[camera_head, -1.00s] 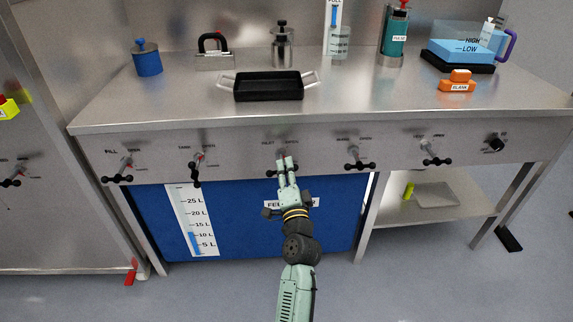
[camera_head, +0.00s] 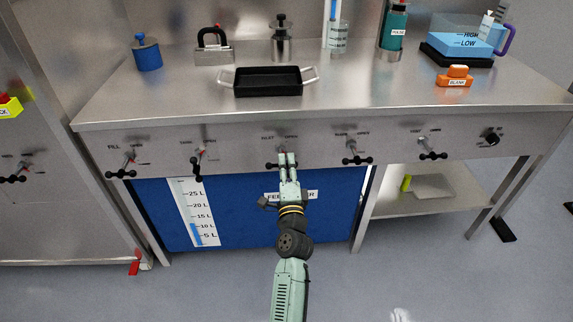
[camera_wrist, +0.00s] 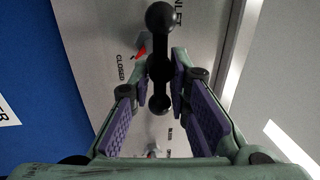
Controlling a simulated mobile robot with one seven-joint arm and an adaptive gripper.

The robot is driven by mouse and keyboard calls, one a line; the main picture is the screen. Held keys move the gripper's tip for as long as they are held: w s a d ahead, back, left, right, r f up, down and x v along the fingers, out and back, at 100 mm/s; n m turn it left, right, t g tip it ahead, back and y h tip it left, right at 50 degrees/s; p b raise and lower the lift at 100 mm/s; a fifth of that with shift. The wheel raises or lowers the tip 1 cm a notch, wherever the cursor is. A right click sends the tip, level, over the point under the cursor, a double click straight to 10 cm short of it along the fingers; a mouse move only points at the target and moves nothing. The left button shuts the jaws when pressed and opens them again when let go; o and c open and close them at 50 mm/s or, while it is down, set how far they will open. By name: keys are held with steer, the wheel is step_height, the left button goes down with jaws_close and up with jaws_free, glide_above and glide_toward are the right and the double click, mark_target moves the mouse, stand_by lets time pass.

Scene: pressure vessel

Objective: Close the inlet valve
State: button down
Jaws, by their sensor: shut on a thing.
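The inlet valve sits in the middle of the front panel, under the INLET label. In the wrist view its black T-shaped handle (camera_wrist: 160,60) with ball ends runs between my gripper's purple finger pads. A red pointer (camera_wrist: 140,52) shows behind the handle, close to the word CLOSED. My gripper (camera_head: 287,157) reaches up to the panel from below and is shut on the handle; it also shows in the wrist view (camera_wrist: 158,105). In the head view the fingers hide the handle's middle, and a black ball end (camera_head: 270,166) shows at their left.
Similar valve handles flank it: tank (camera_head: 196,164) and fill (camera_head: 121,174) to the left, another (camera_head: 357,160) and vent (camera_head: 433,155) to the right. A black tray (camera_head: 268,88) stands on the bench above. A blue feed tank panel (camera_head: 245,225) is below.

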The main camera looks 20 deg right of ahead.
steer(key=shift+w+a+r, duration=0.15)
steer(key=shift+a, duration=0.05)
steer(key=c, duration=1.7)
jaws_free()
steer(key=shift+o, duration=0.2)
steer(key=shift+d, duration=0.1)
steer(key=v, duration=0.7)
steer(key=shift+s, duration=0.3)
